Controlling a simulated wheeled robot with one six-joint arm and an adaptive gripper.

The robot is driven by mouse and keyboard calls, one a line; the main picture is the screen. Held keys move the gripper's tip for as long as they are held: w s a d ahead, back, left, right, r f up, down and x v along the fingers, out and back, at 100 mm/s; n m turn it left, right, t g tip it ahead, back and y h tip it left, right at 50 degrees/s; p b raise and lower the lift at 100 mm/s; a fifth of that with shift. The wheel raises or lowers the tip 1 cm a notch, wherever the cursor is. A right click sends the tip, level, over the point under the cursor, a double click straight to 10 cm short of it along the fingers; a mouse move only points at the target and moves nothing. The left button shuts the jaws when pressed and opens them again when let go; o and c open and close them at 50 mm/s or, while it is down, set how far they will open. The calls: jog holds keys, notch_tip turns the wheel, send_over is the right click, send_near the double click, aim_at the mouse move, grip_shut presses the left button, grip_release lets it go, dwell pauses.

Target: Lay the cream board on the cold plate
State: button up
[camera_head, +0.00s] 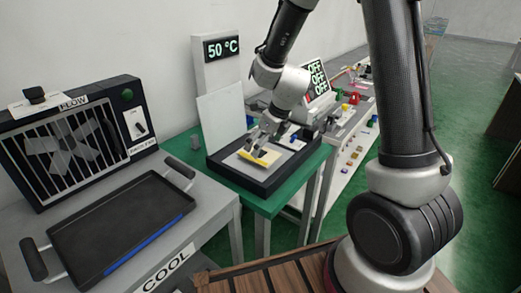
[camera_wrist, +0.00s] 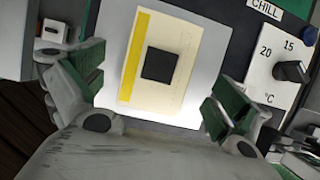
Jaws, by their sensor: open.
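The cream board (camera_wrist: 178,88) has a yellow strip along one edge and a black square in its middle. In the wrist view it appears to lie flat within the light grey plate (camera_wrist: 205,105) of the black-framed unit labelled CHILL. In the head view the board's yellow edge (camera_head: 258,158) shows over the same unit (camera_head: 228,168). My gripper (camera_head: 262,138) is directly above the board, partly hiding it. In the wrist view my gripper (camera_wrist: 152,87) is open, with its green-padded fingers apart on either side of the board. I cannot tell whether the fingers touch it.
A dial panel (camera_wrist: 272,70) marked in °C sits beside the plate. A panel behind reads 50 °C (camera_head: 222,48). At left, a black tray (camera_head: 120,228) with handles stands before a caged fan (camera_head: 70,145). Other fixtures line the bench (camera_head: 350,140) beyond.

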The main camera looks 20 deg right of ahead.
jog(key=s+d+r+n, duration=0.4)
jog(key=s+r+n, duration=0.2)
jog(key=r, duration=0.2)
jog(key=s+d+r+n, duration=0.4)
jog(key=s+r+n, duration=0.25)
jog(key=r, duration=0.25)
jog(key=s+d+r+n+h, duration=0.1)
jog(key=s+d+n, duration=0.2)
jog(key=s+n, duration=0.4)
jog(key=s+d+r+n+h, duration=0.1)
jog(key=s+d+r+n, duration=0.1)
jog(key=s+n, duration=0.5)
jog(key=shift+d+r+n+h, duration=0.35)
jog(key=shift+d+n, duration=0.35)
jog(key=shift+n, duration=0.45)
